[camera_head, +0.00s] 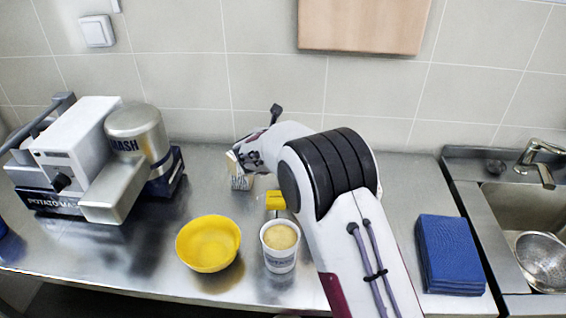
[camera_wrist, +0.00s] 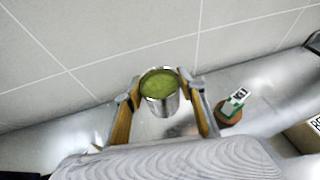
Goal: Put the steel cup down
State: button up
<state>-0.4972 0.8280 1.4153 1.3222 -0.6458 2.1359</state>
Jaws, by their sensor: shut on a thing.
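The steel cup (camera_wrist: 163,106) is in the wrist view, a shiny round cup with green contents near its rim. My gripper (camera_wrist: 160,84) is shut on it, with one finger on each side of the cup. The cup looks about upright. I cannot tell whether its base touches the steel counter (camera_wrist: 90,127). In the head view my gripper (camera_head: 240,170) is at the back of the counter, left of my arm, and the cup is hard to make out there.
A yellow bowl (camera_head: 208,255) and white tub (camera_head: 281,264) stand near the front edge, with a yellow item (camera_head: 275,200) behind. A mashing machine (camera_head: 95,160) is left; blue stack (camera_head: 450,255) and sink (camera_head: 505,205) right. A small pot (camera_wrist: 229,115) is right of the cup.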

jog(key=shift+f, duration=2.75)
jog(key=shift+f, duration=1.85)
jog(key=shift+f, duration=0.15)
jog(key=o, duration=1.2)
jog(key=shift+o, duration=0.2)
